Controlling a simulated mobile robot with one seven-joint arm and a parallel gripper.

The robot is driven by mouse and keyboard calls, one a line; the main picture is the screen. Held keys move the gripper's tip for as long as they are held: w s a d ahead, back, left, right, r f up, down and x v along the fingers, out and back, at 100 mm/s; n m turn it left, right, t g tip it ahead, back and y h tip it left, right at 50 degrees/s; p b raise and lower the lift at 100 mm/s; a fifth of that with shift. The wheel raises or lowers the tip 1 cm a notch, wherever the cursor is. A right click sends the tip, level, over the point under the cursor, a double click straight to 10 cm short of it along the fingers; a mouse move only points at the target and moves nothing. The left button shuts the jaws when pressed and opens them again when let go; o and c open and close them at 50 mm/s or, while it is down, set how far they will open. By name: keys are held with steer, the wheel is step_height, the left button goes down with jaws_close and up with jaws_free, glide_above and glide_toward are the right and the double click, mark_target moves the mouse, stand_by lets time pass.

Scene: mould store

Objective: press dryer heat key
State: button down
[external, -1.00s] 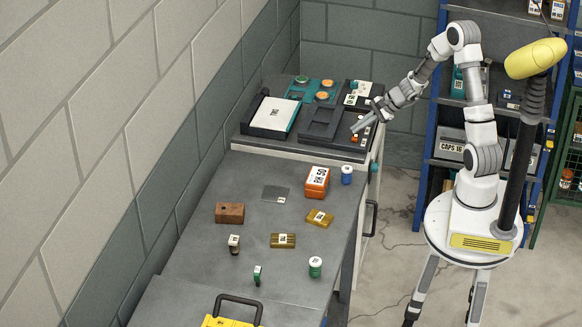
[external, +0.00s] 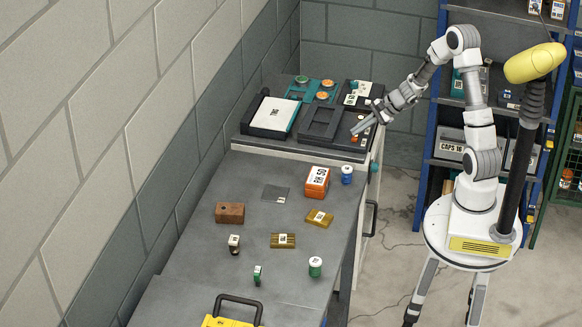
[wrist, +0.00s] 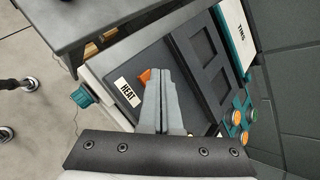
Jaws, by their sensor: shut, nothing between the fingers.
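The dryer is a dark unit (external: 318,124) with recessed trays on the far end of the bench. The wrist view shows its dark top (wrist: 185,62) and a white HEAT label (wrist: 127,92). An orange key (wrist: 145,77) sits beside that label, partly hidden by my fingers. Orange also shows under the fingertips in the external view (external: 355,138). My gripper (external: 355,130) is shut and empty, its fingers (wrist: 160,76) pointing down at the panel close to the orange key. I cannot tell whether the tips touch it.
A teal knob (wrist: 82,96) sticks out from the unit's front side. A panel marked TIMG (wrist: 240,32) and round orange and green buttons (wrist: 236,117) lie beside the trays. The nearer bench holds an orange box (external: 317,182), a blue jar (external: 347,175) and several small parts.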

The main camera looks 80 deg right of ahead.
steer(key=shift+f+b, duration=0.5)
steer(key=shift+b, duration=0.15)
stand_by(0.7)
steer(key=shift+r, duration=0.2)
steer(key=shift+r+p, duration=0.65)
steer(key=shift+r, duration=0.15)
steer(key=shift+r, duration=0.1)
step_height(320, 180, up, 6)
steer(key=p, duration=0.4)
